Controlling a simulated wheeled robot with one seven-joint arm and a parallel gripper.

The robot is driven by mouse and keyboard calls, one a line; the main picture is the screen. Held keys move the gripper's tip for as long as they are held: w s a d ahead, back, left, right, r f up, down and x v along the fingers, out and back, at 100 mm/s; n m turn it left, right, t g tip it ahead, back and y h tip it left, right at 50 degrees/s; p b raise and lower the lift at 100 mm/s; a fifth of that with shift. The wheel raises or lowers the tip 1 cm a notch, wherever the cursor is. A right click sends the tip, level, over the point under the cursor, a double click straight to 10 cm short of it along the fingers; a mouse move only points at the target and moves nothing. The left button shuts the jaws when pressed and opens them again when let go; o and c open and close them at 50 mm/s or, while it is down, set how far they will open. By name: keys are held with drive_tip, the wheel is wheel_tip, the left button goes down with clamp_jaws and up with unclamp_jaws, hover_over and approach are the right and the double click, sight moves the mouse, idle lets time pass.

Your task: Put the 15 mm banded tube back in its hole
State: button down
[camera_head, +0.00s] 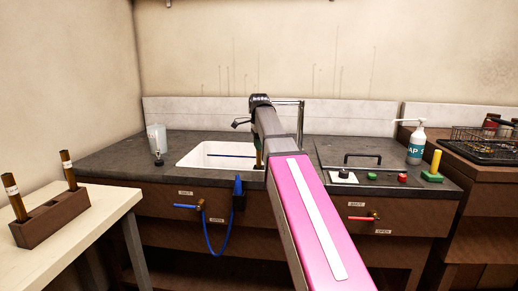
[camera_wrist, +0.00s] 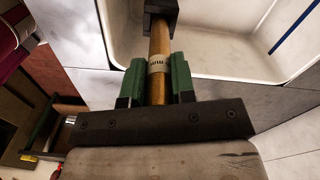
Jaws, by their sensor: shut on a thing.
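My gripper (camera_wrist: 160,78) has green fingers and is shut on a brass tube with a white printed band (camera_wrist: 159,63); the print is too small to read. A dark block (camera_wrist: 161,8) sits at the tube's far end; I cannot tell what it is. In the head view my gripper (camera_head: 258,160) is at the sink's right side, mostly hidden by my arm. A brown rack (camera_head: 55,219) stands on the pale table at left. One banded tube (camera_head: 13,197) leans in its near end and another (camera_head: 68,170) in its far end. Dark openings between them look empty.
A white sink (camera_head: 190,157) with a blue rod (camera_head: 230,156) across it is set in the dark counter. A tap (camera_head: 300,115), a clear beaker (camera_head: 157,138), a soap bottle (camera_head: 416,147) and a green-based yellow peg (camera_head: 435,163) stand around. A gap separates the pale table (camera_head: 95,225) from the counter.

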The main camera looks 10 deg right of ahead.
wheel_tip(320, 180, up, 8)
idle(1.3)
drive_tip(key=shift+a+r, duration=0.1)
